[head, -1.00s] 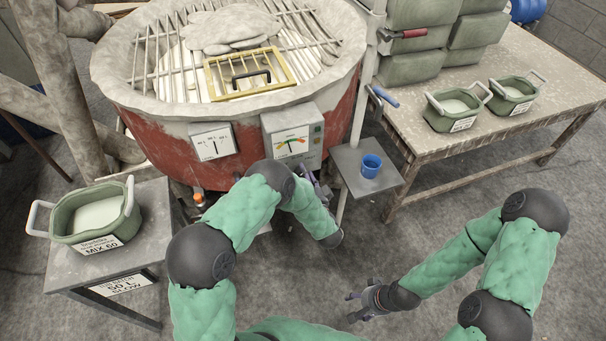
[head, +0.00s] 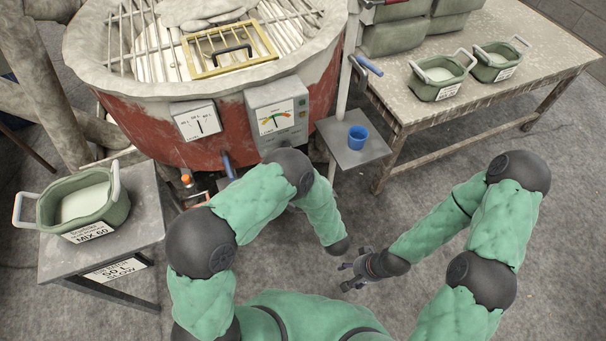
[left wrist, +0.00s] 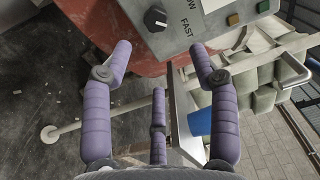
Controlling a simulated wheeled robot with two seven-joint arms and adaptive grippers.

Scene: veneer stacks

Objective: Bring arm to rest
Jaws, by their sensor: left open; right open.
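My left arm (head: 262,205) is bent in front of the red drum, with its elbow below the control panel (head: 277,114). My left gripper is hidden behind this arm in the head view. In the left wrist view my left gripper (left wrist: 162,60) is open and empty, its purple fingers spread. The panel (left wrist: 185,22) with its knob is just beyond the fingertips, apart or touching I cannot tell. My right gripper (head: 357,271) is open and empty over the grey floor, close to the lower end of my left forearm.
The red drum (head: 150,135) with its grille stands ahead. A blue cup (head: 357,136) is on a small shelf (head: 345,155); it also shows in the left wrist view (left wrist: 200,121). A green tub (head: 82,204) stands at left. Two tubs (head: 440,78) are on the right table (head: 400,102).

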